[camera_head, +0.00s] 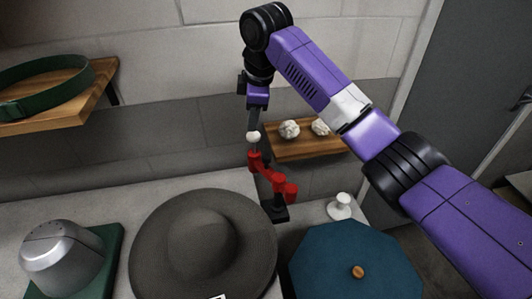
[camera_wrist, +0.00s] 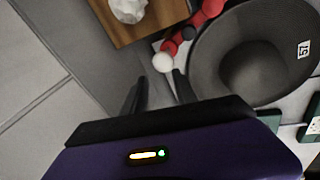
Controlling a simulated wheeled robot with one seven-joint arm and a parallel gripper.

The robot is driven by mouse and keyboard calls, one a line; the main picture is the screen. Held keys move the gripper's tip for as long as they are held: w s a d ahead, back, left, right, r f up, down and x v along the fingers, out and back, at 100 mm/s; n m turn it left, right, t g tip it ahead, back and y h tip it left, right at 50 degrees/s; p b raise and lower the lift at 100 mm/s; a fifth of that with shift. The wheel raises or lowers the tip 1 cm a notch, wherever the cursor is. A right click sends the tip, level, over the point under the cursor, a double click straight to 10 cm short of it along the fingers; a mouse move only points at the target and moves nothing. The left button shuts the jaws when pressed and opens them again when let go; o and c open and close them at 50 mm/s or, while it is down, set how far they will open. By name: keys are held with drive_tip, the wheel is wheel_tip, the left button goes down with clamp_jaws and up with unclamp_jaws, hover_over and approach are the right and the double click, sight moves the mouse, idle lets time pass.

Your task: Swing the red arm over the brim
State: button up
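The red arm (camera_head: 268,174) stands on a dark post behind the grey hat (camera_head: 205,235), with a white ball knob (camera_head: 253,137) at its raised end. The red arm points away from the hat, toward the back wall, and is not over the brim. My gripper (camera_head: 252,126) is above the knob, pointing down. In the wrist view, my gripper (camera_wrist: 160,76) has its two dark fingers apart with nothing between them. The knob (camera_wrist: 162,62) appears just past the fingertips; contact cannot be told. The red arm (camera_wrist: 170,47) and hat (camera_wrist: 250,70) show beyond it.
A wooden shelf (camera_head: 290,146) with white lumps is on the wall behind the red arm. A teal octagonal cap (camera_head: 340,260) and a white knob-shaped stand (camera_head: 340,206) are to the right. A grey metal form (camera_head: 62,255) stands at left; a higher shelf (camera_head: 60,106) holds a green band.

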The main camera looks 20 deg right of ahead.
sight(266, 156)
drive_tip(key=s+g, duration=0.1)
drive_tip(key=s+d+f+g, duration=0.1)
drive_tip(key=s, duration=0.1)
drive_tip(key=s+f+n, duration=0.1)
drive_tip(key=s, duration=0.1)
drive_tip(key=shift+d+g+h, duration=0.3)
drive_tip(key=shift+d+g, duration=0.1)
drive_tip(key=shift+s+f, duration=0.1)
drive_tip(key=shift+f, duration=0.2)
drive_tip(key=f, duration=0.7)
drive_tip(key=shift+w+f+b, duration=0.15)
drive_tip(key=shift+w+b, duration=0.05)
drive_tip(key=shift+b, duration=0.1)
drive_tip(key=shift+c, duration=0.4)
clamp_jaws()
